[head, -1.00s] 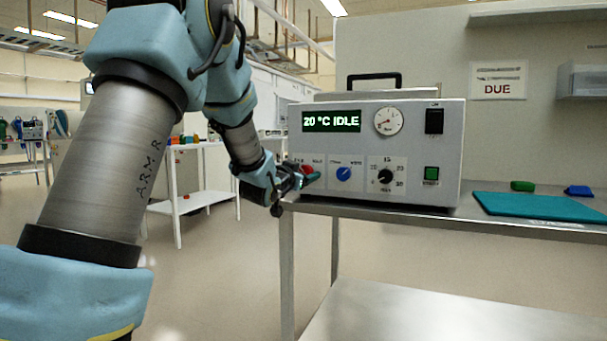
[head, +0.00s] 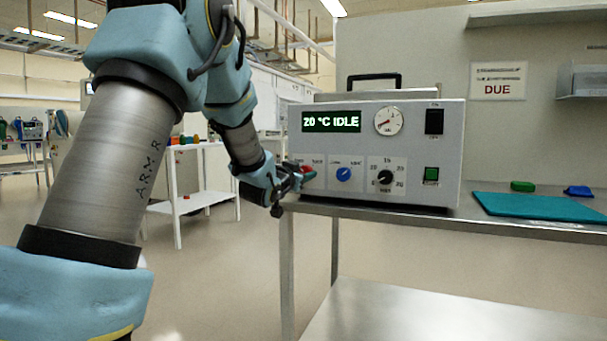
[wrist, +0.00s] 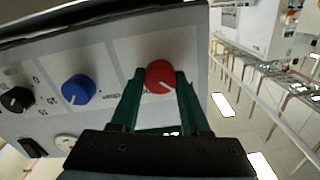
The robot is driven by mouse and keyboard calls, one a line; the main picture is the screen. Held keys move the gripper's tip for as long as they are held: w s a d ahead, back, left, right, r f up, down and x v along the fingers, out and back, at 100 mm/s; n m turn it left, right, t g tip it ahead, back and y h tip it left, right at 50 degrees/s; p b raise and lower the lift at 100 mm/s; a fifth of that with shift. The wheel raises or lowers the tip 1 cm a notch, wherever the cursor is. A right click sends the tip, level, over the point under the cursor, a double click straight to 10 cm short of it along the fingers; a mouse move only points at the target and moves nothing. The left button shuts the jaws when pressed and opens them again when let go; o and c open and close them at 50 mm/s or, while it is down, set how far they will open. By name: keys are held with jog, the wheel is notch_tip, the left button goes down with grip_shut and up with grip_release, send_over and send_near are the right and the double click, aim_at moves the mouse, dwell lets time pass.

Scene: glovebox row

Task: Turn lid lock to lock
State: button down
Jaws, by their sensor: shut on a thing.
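A red knob (wrist: 160,76) with a white pointer line sits on the front panel of a grey instrument box (head: 450,140). In the wrist view my gripper (wrist: 161,84) has its two green fingers on opposite sides of the knob, shut on it. The pointer line slants toward the lower right of that view. In the head view my gripper (head: 303,177) is at the panel's lower left and partly covers the red knob (head: 307,169). The small labels by the knob are too blurred to read for sure.
A blue knob (head: 343,174) and a black knob (head: 385,177) sit to the right of the red one. The display (head: 331,121) reads 20 °C IDLE. The box stands on a metal bench, with a teal mat (head: 540,207) to its right.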

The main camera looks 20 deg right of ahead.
jog(key=shift+f, duration=0.1)
jog(key=m+b, duration=1.6)
jog(key=m, duration=0.1)
jog(key=shift+f+m, duration=0.1)
jog(key=shift+m, duration=0.3)
jog(key=shift+b, duration=0.3)
jog(key=shift+c, duration=1.9)
grip_release()
jog(key=shift+s, duration=0.1)
